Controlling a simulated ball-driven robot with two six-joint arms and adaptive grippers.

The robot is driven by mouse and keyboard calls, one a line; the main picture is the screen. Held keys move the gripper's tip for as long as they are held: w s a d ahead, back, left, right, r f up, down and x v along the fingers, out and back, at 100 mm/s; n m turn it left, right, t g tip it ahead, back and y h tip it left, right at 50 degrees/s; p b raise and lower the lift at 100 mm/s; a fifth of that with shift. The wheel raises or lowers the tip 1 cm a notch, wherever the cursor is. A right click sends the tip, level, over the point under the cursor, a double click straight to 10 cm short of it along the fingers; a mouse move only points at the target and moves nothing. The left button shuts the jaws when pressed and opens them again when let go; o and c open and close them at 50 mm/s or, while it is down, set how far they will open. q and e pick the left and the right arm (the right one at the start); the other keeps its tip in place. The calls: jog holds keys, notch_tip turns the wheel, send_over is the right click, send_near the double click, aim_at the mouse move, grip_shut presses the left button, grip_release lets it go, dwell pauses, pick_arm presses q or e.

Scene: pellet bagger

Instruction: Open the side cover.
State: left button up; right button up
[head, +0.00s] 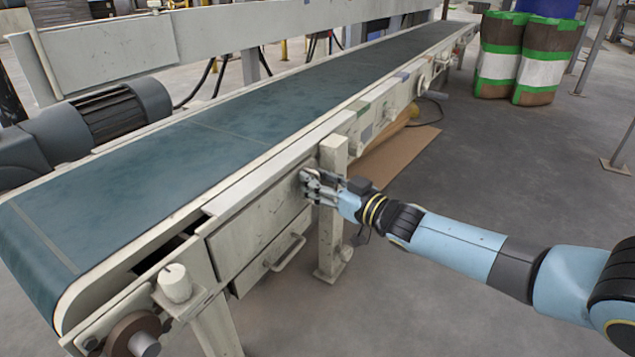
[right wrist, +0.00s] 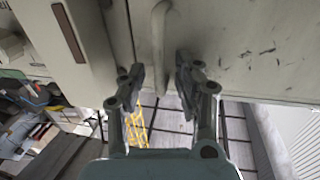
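The conveyor's pale side panel (head: 258,228), which looks like the side cover, lies flat along the near side under the belt edge. Below it is a second panel with a bar handle (head: 287,252). My right gripper (head: 312,185) is at the panel's right end, close beside an upright post. In the right wrist view the gripper (right wrist: 160,82) is open, its fingers on either side of a pale bar-shaped handle (right wrist: 160,28), with gaps visible. I cannot tell which handle this is, as the fingers hide the spot in the head view. My left gripper is not in view.
The upright post (head: 332,215) stands right by my right gripper. The green conveyor belt (head: 200,150) runs above the panels. A motor (head: 110,112) is on the far side. A cardboard sheet (head: 395,155) lies on the floor. The floor in front is clear.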

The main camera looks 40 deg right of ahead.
jog(key=shift+c, duration=0.3)
grip_shut()
jog(key=shift+d+r, duration=0.1)
